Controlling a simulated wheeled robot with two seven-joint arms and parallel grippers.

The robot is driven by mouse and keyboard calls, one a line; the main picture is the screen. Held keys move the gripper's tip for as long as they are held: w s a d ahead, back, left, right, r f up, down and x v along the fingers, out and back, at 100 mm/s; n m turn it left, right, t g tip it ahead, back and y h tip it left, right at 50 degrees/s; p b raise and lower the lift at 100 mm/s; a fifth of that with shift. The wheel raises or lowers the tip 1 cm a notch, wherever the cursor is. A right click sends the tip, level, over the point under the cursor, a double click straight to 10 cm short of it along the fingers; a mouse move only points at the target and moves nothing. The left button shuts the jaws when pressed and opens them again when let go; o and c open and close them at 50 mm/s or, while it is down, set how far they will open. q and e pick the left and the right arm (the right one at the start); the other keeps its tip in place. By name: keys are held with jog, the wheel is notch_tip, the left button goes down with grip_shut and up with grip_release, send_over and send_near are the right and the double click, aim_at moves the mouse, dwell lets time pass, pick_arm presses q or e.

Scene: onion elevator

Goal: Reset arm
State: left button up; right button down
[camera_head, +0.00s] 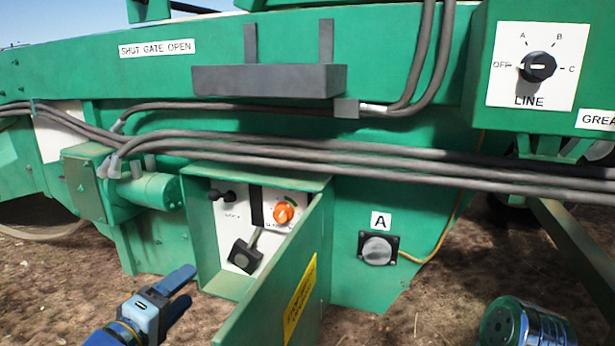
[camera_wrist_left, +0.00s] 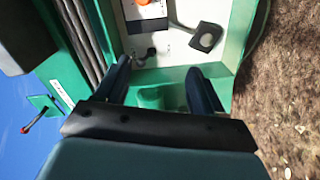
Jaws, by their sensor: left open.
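My left gripper (camera_head: 181,293) is at the lower left of the head view, with its two blue fingers apart and nothing between them. My right gripper is not in view.
The box's green door (camera_head: 275,290) stands open toward me, right of the gripper. A green motor (camera_head: 148,189) and thick grey cables (camera_head: 330,152) run along the machine. A line selector (camera_head: 538,67) is at upper right, and a green-and-metal cylinder (camera_head: 522,325) at lower right.

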pick_arm(q)
jog(key=w+d+f+m+g+y+p, duration=0.1)
jog(key=d+f+m+g, duration=0.15)
jog(key=f, duration=0.95)
jog(key=d+f+m+g+y+p, duration=0.15)
jog(key=f+g, duration=0.25)
jog(key=f, duration=0.7)
jog(key=s+d+f+m+g, duration=0.2)
jog(key=s+d+f+g, duration=0.1)
jog(key=s+f, duration=0.5)
jog(key=s+d+f+m+g+p, duration=0.1)
jog(key=s+d+f+m+g, duration=0.2)
jog(key=s+f+g, duration=0.3)
notch_tip(320, 180, down, 6)
jog(key=s, duration=0.3)
jog(key=shift+d+p, duration=0.3)
jog(key=shift+d, duration=0.05)
jog(key=shift+w+r+h, duration=0.1)
jog(key=shift+h, duration=0.25)
